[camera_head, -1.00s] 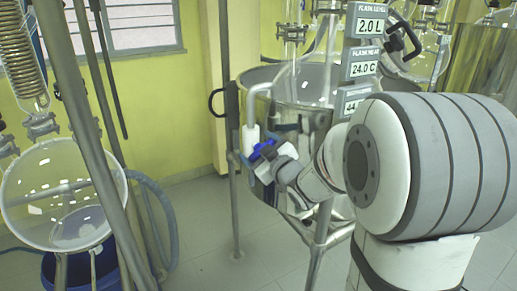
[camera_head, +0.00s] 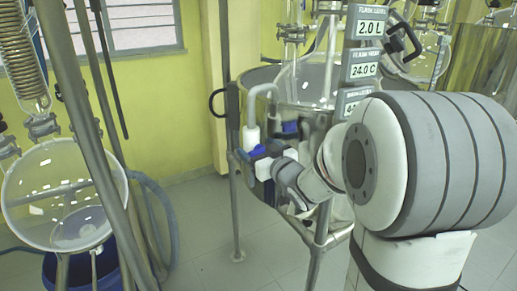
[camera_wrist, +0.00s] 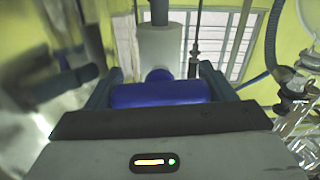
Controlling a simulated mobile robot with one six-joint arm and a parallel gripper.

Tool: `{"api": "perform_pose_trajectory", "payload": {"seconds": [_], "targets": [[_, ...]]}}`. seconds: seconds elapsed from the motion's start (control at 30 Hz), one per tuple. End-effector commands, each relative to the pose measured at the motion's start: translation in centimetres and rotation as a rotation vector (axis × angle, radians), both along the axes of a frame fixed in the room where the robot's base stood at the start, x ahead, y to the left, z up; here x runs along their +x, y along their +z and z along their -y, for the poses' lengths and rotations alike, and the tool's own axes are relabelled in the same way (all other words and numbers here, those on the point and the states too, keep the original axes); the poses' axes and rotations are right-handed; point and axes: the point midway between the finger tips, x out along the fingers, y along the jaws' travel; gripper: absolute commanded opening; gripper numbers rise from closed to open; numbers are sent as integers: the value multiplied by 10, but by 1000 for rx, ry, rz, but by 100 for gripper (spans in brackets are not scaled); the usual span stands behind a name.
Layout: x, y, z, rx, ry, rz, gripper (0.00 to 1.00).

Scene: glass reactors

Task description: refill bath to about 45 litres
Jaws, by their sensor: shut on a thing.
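The bath (camera_head: 310,118) is a shiny steel vessel in a metal frame, behind and left of my arm in the head view. A white-sleeved tap pipe (camera_head: 251,138) bends over its left rim. A blue valve handle (camera_head: 257,150) sits just below that sleeve. My gripper (camera_head: 262,160) is shut on it; the wrist view shows the handle (camera_wrist: 160,93) crosswise between my two fingers. The bath display (camera_head: 350,103) begins with 4; my arm hides the rest. The water surface cannot be made out.
Displays above read 2.0 L (camera_head: 370,27) and 24.0 C (camera_head: 362,70). A glass flask (camera_head: 60,195) and a steel post (camera_head: 90,130) stand left, above a blue bucket (camera_head: 80,272). A frame leg (camera_head: 235,215) stands beside my gripper. Floor left of it is clear.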

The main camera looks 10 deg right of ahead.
Motion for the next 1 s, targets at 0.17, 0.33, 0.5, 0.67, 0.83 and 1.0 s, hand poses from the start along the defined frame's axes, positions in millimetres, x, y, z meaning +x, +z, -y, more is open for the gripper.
{"api": "perform_pose_trajectory", "payload": {"seconds": [0.17, 0.33, 0.5, 0.67, 0.83, 1.0], "targets": [[0, -1, 0, 60, 0, -24, 54], [0, -2, 0, 86, 0, -32, 54], [0, -2, 0, 91, 0, -34, 54], [0, -2, 0, 91, 0, -34, 54], [0, -2, 0, 90, 0, -32, 86], [0, -1, 0, 90, -1, -31, 98]]}}
